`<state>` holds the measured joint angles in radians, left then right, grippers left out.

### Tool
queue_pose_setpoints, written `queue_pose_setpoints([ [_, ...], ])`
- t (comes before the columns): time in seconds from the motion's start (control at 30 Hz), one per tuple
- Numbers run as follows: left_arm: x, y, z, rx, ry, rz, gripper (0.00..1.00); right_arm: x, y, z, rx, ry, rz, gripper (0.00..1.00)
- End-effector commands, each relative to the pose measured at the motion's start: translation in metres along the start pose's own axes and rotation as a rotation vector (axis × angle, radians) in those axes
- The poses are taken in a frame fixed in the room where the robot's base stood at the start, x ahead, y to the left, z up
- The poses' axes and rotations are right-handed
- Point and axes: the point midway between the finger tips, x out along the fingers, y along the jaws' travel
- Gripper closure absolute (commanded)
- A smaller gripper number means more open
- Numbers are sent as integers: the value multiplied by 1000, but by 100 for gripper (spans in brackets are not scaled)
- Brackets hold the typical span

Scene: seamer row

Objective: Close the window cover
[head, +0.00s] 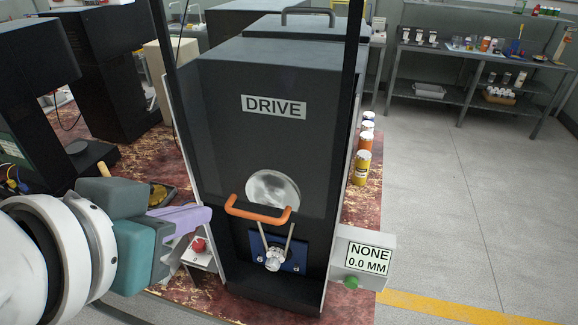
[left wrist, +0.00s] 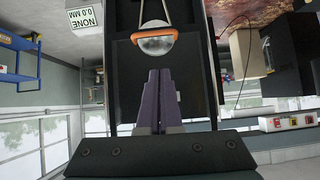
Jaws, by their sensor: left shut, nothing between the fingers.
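A dark machine marked DRIVE (head: 273,106) stands in the middle of the head view, with a black upright on each side. An orange handle (head: 258,214) crosses its front below a round silvery disc (head: 272,187). The handle also shows in the left wrist view (left wrist: 153,32), which is upside down. The window cover's edges are hard to make out against the dark front; I cannot tell its exact position. My left gripper (head: 208,214), with purple fingers, is left of the handle and apart from it. Its fingers (left wrist: 153,98) are shut and empty. My right gripper is not seen.
A metal knob (head: 273,260) on a blue plate sits under the handle. A red button (head: 198,245) is at lower left, close to my left gripper. A display box reading NONE 0.0 MM (head: 368,259) juts out at right. Several bottles (head: 361,167) stand behind it.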

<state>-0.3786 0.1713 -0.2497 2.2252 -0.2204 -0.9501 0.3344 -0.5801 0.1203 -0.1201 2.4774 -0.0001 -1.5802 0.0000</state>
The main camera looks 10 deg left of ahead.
Motion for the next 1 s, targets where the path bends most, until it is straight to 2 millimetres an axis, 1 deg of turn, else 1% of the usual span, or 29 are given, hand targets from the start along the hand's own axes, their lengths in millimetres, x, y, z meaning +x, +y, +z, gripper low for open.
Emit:
queue_pose_setpoints([
  [0.03,12,2,5,-2,30,5,100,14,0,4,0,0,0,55],
  [0.1,15,4,2,-5,54,10,100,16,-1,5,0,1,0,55],
  [0.27,24,5,-4,-6,66,12,100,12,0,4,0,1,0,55],
  [0.37,38,5,-5,-7,64,12,100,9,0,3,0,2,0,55],
  [0.8,114,6,-9,-7,62,11,100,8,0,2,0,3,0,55],
  [1.0,134,6,10,-7,60,11,100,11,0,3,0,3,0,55],
])
